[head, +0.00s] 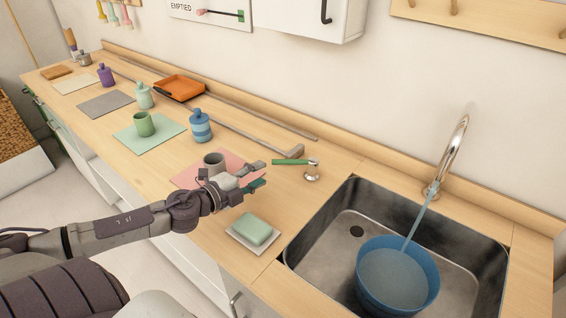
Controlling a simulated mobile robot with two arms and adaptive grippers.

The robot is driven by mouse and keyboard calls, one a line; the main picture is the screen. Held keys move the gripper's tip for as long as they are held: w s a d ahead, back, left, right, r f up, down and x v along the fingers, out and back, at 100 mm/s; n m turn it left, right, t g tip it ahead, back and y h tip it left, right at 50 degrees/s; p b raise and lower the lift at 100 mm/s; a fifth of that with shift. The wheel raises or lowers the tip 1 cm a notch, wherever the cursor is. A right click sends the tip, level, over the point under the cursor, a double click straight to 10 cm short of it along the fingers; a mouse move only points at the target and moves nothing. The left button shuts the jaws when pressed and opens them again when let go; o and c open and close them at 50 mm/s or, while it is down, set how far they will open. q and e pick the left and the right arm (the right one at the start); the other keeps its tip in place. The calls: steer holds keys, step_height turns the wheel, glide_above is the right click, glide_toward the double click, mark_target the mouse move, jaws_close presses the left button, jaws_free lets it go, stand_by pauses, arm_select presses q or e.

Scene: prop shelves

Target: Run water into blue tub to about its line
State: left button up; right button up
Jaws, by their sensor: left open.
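The blue tub (366,288) stands in the metal sink (330,215) at the lower right. A stream of water (416,222) runs from the curved chrome spout (459,140) into it. Water (396,277) covers the tub's inside below the rim; I cannot make out a line on the tub. My right gripper is out of view.
A green soap bar on a pale dish (236,238) lies below my left gripper. A grey mug (213,162) on a pink mat (190,174) stands behind it. A blue striped bottle (200,127), green mug (144,124) and orange tray (180,86) are farther left.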

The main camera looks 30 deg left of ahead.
mark_target(282, 162)
arm_select(q)
steer(key=shift+w, duration=1.05)
steer(key=x, duration=0.2)
steer(key=shift+w+d+p, duration=0.15)
steer(key=shift+w+p, duration=0.2)
steer(key=shift+p, duration=0.05)
steer(key=p+x, duration=0.1)
steer(key=x, duration=0.3)
steer(key=shift+w+d+f, duration=0.1)
steer(key=shift+w+f, duration=0.2)
steer(key=shift+w, duration=0.25)
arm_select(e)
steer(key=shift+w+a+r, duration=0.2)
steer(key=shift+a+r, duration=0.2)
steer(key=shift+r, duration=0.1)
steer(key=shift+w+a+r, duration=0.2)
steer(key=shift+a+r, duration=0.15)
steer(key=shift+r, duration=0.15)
arm_select(q)
jaws_close()
